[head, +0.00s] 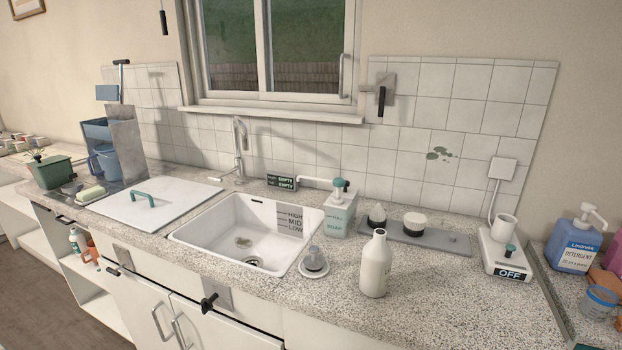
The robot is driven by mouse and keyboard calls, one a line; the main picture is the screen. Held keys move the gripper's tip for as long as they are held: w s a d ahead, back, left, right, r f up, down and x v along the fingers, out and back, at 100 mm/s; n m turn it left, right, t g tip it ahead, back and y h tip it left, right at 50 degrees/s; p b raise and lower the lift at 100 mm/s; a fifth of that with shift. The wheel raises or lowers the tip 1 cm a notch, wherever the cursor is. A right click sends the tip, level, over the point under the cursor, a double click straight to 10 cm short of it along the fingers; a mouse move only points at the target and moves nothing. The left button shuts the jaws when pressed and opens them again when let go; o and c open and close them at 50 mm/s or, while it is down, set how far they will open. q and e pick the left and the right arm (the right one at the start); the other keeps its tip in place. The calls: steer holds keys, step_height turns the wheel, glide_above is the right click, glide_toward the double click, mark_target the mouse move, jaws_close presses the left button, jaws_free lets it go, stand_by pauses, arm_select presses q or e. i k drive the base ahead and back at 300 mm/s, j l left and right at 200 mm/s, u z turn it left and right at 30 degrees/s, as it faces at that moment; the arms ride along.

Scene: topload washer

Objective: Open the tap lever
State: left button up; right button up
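The tap (239,148) is a slim metal faucet standing on the counter behind the sink, near its back left corner. Its spout rises and bends at the top. No running water can be made out. Neither of my grippers is in view.
A white board (125,212) with a green handle lies left of the sink. A soap dispenser (340,215), a white bottle (375,268) and a drain plug (314,262) stand to its right. A black handle (209,302) sticks out below the counter edge. A window (275,100) is behind.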

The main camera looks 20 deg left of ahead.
mark_target(218, 179)
steer(key=u, duration=1.3)
